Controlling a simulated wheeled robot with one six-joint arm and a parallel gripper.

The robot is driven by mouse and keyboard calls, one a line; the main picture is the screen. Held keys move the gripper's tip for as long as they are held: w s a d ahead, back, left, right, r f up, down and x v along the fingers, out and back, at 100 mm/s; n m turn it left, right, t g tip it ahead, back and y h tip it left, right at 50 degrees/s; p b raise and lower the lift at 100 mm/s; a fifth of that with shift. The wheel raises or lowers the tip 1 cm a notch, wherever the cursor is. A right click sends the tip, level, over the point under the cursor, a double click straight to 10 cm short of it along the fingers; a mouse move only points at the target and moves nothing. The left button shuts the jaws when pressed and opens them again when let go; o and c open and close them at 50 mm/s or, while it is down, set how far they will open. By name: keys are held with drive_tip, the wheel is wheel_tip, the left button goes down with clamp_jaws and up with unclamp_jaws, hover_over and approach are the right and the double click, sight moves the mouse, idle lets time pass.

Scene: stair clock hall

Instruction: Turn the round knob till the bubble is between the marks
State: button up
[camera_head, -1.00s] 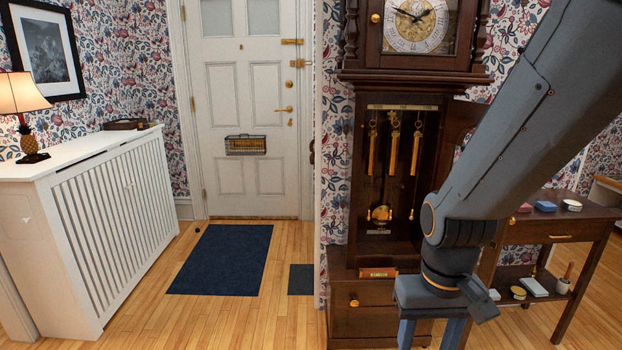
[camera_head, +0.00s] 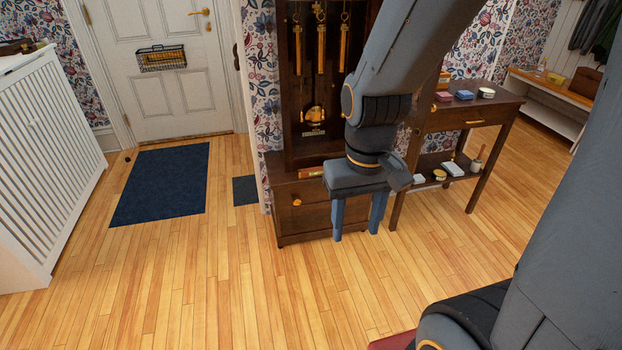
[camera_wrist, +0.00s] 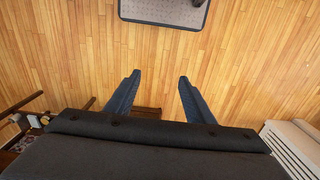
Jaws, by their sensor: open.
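The tall dark wooden clock case (camera_head: 300,150) stands at centre in the head view, with its face above the frame. A round orange-brass knob (camera_head: 297,202) is on the front of its base. A small brass-and-red strip (camera_head: 311,172) lies on the ledge above the knob; it may be the level, but no bubble or marks can be made out. My gripper (camera_head: 356,234) points down, open and empty, to the right of the knob in the picture and apart from it. In the wrist view my gripper (camera_wrist: 159,76) has bare floor between its fingers.
A dark side table (camera_head: 465,118) with small boxes and dishes stands right of the clock. A blue mat (camera_head: 160,185) and a small dark mat (camera_head: 245,190) lie to the left. A white slatted radiator cover (camera_head: 50,150) is at far left.

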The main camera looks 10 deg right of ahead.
drive_tip(key=w+f+t+b, duration=0.5)
drive_tip(key=w+f+b, duration=0.8)
drive_tip(key=w+f, duration=0.45)
drive_tip(key=w+f+t+b, duration=0.5)
drive_tip(key=w+f+b, duration=0.8)
drive_tip(key=w, duration=0.8)
drive_tip(key=t+b, duration=0.4)
drive_tip(key=b, duration=0.5)
approach(297, 203)
drive_tip(key=s+r, duration=0.5)
drive_tip(key=r, duration=0.1)
drive_tip(key=w+f+t+b, duration=0.4)
drive_tip(key=w+f+b, duration=0.1)
drive_tip(key=f+b, duration=0.5)
drive_tip(key=shift+w+d+r+b, duration=0.1)
drive_tip(key=shift+w+b, duration=0.8)
drive_tip(key=shift+w, duration=1.15)
drive_tip(key=shift+w+r+b, duration=0.1)
drive_tip(key=shift+w+b, duration=0.8)
drive_tip(key=shift+w, duration=1.15)
drive_tip(key=c, duration=1.1)
